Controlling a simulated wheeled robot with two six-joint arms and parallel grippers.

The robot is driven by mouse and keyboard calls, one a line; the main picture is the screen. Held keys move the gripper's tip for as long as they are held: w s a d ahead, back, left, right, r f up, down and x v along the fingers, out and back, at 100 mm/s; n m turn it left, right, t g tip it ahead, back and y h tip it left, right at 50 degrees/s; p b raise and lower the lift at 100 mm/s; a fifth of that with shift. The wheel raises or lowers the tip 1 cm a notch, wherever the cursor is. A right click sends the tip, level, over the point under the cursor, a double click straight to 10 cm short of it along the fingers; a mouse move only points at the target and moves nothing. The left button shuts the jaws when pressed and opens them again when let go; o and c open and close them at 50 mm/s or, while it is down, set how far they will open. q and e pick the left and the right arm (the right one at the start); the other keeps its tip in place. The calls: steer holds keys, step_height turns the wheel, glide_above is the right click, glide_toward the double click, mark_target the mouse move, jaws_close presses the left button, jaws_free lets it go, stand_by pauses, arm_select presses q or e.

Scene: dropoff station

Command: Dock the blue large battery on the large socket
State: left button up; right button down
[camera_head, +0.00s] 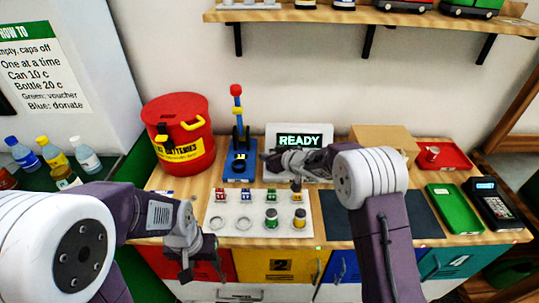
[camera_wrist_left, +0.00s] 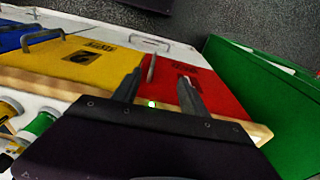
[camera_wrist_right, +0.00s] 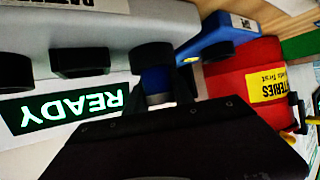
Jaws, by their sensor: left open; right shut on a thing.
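My right gripper (camera_head: 271,162) is in front of the grey READY unit (camera_head: 320,134). In the right wrist view it is shut on the blue battery (camera_wrist_right: 156,80), whose silver end (camera_wrist_right: 157,98) shows between the fingers. The battery is close to a dark round part (camera_wrist_right: 151,55) on the unit; I cannot tell whether they touch. In the head view the battery is hidden by the gripper. I cannot identify the large socket with certainty. My left gripper (camera_head: 202,266) is open and empty at the table's front edge, over the bins; it also shows in the left wrist view (camera_wrist_left: 160,78).
A blue stand (camera_head: 238,168) and red battery bin (camera_head: 180,135) are left of the unit. A dark mat (camera_head: 415,215), green tray (camera_head: 453,208) and card terminal (camera_head: 490,203) lie right.

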steer(key=c, duration=1.4)
jaws_free()
steer(key=shift+o, duration=0.2)
steer(key=shift+p+v, duration=0.65)
steer(key=shift+v, duration=2.1)
steer(key=shift+p+v, duration=0.9)
steer(key=shift+v, duration=1.9)
